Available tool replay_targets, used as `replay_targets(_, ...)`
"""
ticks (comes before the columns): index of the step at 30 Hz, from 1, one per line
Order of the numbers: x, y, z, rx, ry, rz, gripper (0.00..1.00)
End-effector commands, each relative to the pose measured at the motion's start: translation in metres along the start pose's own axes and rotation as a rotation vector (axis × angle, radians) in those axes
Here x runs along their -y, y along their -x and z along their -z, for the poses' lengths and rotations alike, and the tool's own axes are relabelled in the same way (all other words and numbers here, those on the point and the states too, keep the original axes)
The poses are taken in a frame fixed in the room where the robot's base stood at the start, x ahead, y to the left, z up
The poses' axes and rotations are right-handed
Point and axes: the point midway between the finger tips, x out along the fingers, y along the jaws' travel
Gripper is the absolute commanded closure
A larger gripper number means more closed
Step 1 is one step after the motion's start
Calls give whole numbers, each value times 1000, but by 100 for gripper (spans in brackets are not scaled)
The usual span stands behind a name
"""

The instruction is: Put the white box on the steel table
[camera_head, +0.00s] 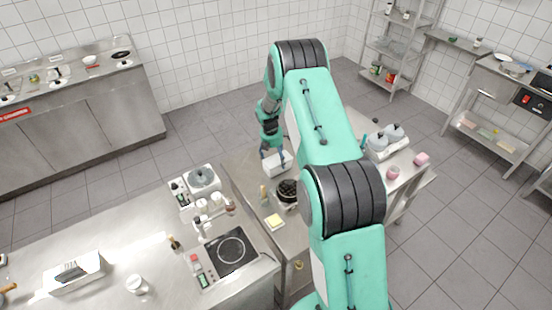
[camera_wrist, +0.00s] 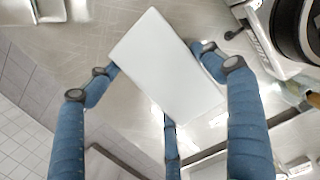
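The white box (camera_head: 278,168) is a plain block at the fingertips of my gripper (camera_head: 271,153), over the middle steel table (camera_head: 240,163). In the wrist view the white box (camera_wrist: 168,70) lies between the blue fingers of my gripper (camera_wrist: 155,62). One finger meets its left edge and one its right edge. The third finger's tip is hidden behind the box's near edge. The fingers look shut on the box. I cannot tell whether its underside touches the steel surface.
A pot with dark contents (camera_head: 287,193) stands close in front of the box, with a yellow sponge-like block (camera_head: 274,221) nearer. The left counter (camera_head: 110,250) holds a hotplate (camera_head: 231,251) and containers.

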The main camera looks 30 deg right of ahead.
Motion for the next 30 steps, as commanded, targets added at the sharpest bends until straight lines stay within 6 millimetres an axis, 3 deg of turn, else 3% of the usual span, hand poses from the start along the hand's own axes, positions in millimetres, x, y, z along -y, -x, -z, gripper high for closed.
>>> replay_targets(2, 0, 0, 0, 0, 0, 1, 2)
replay_targets(17, 0, 7, -1, 0, 0, -1, 2)
replay_targets(23, 0, 25, 0, 1, 1, -2, 2)
replay_targets(30, -1, 64, 0, 1, 1, -2, 2)
